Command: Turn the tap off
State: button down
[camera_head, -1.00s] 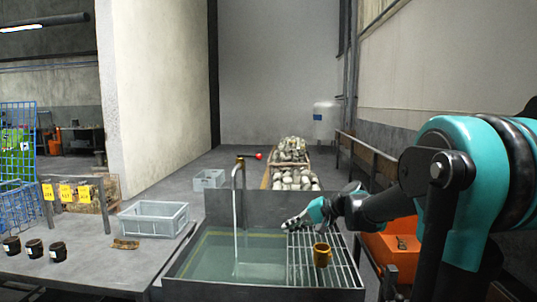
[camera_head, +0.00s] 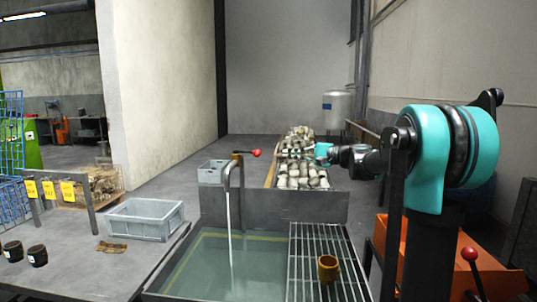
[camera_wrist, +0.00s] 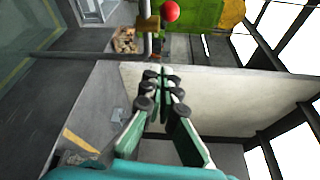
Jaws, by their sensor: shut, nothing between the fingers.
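The tap (camera_head: 228,190) is a dark upright pipe with a bent spout at the back of the sink (camera_head: 270,208). A stream of water (camera_head: 230,245) runs from it into the basin. Its lever ends in a red ball knob (camera_head: 256,153) pointing right in the head view. The knob also shows at the top of the wrist view (camera_wrist: 170,11), beside the brass valve body (camera_wrist: 148,24). My gripper (camera_head: 288,153) is right of the knob, at about its height, with a gap between. In the wrist view my gripper's fingers (camera_wrist: 164,76) are together and empty, apart from the knob.
A brown-yellow mug (camera_head: 328,269) stands on the metal grate (camera_head: 305,240) at the sink's right. A grey crate (camera_head: 145,219) and dark cups (camera_head: 37,256) are on the left worktop. A bin of pale lumps (camera_head: 298,165) lies behind the sink, beyond my gripper.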

jog(key=a, duration=0.9)
jog(key=shift+s+a, duration=0.2)
dwell(0.4)
